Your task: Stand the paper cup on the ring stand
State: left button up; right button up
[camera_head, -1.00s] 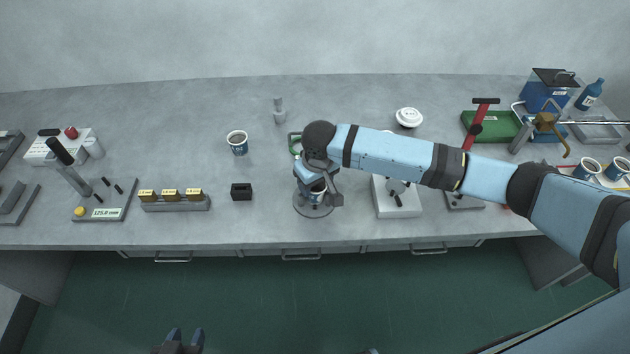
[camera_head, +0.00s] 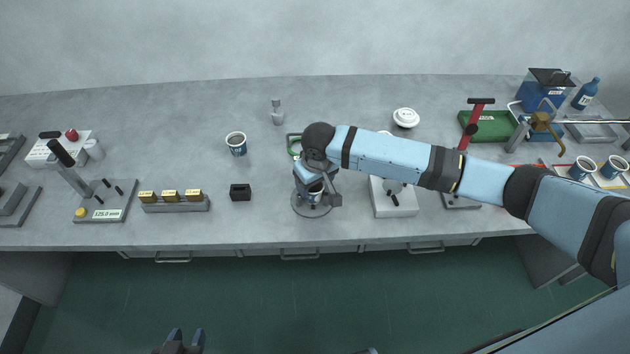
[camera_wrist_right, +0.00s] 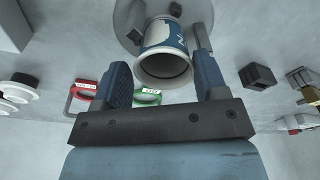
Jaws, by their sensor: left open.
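A white and blue paper cup (camera_head: 314,188) is upright at the round ring stand (camera_head: 312,211) near the front of the bench. My right gripper (camera_head: 317,180) is over it from above and partly hides it. In the right wrist view the cup (camera_wrist_right: 163,66) is between the two fingers (camera_wrist_right: 163,75), with its open rim towards the camera. A narrow gap seems to show beside the cup; whether the fingers press on it I cannot tell. The stand's grey plate (camera_wrist_right: 128,18) shows behind the cup. My left gripper (camera_head: 185,338) is open and empty at the bottom edge, away from the bench.
Another paper cup (camera_head: 236,144) stands to the left, behind a small black block (camera_head: 240,192). A green-handled tool (camera_head: 294,143) is behind the stand. A white device (camera_head: 397,200) stands to its right. More cups (camera_head: 583,168) stand at the far right.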

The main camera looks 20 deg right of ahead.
aim_at(316, 202)
pick_arm(q)
jog(key=shift+f, duration=0.1)
pick_arm(e)
jog(key=shift+s+a+f, duration=0.3)
jog(key=shift+s+f, duration=0.2)
jog(key=shift+f, duration=0.15)
pick_arm(q)
jog(key=shift+f, duration=0.1)
pick_arm(e)
jog(key=shift+w+r+b, duration=0.15)
jog(key=shift+r+b, duration=0.2)
jog(key=shift+b, duration=0.05)
pick_arm(q)
jog(key=shift+w+a+p, duration=0.1)
jog(key=shift+a+p, duration=0.05)
jog(key=shift+p, duration=0.35)
pick_arm(e)
notch_tip(316, 202, up, 13)
jog(key=shift+s+d, duration=0.2)
jog(key=shift+s, duration=0.25)
jog(key=shift+f, duration=0.1)
